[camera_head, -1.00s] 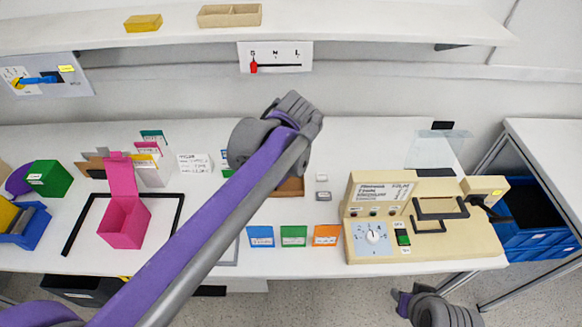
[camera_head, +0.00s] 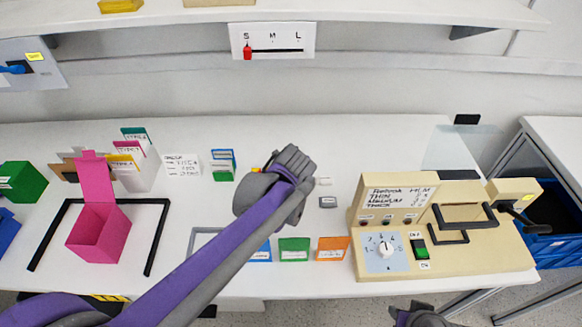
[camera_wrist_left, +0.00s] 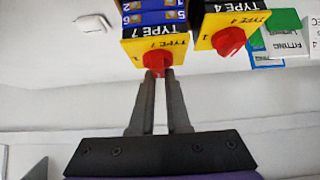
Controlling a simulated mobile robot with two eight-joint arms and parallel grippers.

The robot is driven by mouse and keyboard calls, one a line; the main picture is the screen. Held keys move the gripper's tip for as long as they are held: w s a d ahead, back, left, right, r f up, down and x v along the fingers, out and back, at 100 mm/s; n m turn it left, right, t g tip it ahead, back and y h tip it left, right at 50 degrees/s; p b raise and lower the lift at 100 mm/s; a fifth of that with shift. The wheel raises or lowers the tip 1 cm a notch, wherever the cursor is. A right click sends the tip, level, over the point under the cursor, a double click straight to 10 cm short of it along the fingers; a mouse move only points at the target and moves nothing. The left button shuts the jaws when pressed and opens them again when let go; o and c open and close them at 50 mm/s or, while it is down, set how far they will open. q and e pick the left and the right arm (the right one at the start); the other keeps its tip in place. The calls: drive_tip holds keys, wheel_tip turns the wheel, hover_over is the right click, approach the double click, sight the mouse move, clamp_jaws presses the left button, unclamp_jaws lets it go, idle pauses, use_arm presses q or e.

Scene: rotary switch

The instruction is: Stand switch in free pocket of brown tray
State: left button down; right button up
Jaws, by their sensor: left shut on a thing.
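In the left wrist view my left gripper (camera_wrist_left: 158,76) is shut on the red knob of a switch (camera_wrist_left: 140,50) with a yellow TYPE 7 plate and a blue body. A second switch (camera_wrist_left: 212,38), with a yellow TYPE 4 plate and red knob, is close beside it. Whether the held switch touches anything below cannot be told. In the head view my left wrist and forearm cover the work spot. Only a small yellow and red bit (camera_head: 257,169) shows beside the wrist. The brown tray and its pockets are hidden.
A beige machine (camera_head: 440,225) with a dial stands to the right. Blue, green (camera_head: 294,250) and orange (camera_head: 333,248) cards line the front edge. A pink open box (camera_head: 98,232) stands at left. Small grey pieces lie right of my wrist. A shelf runs above the back.

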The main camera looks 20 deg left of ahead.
use_arm(q)
drive_tip(key=shift+f, duration=0.85)
drive_tip(key=c, duration=1.3)
unclamp_jaws()
drive_tip(key=shift+f, duration=0.15)
drive_tip(key=shift+c, duration=0.2)
drive_tip(key=o, duration=0.4)
drive_tip(key=shift+o, duration=0.2)
drive_tip(key=shift+r, duration=0.25)
drive_tip(key=p+v, duration=0.1)
drive_tip(key=v, duration=1.1)
drive_tip(key=shift+p, duration=0.3)
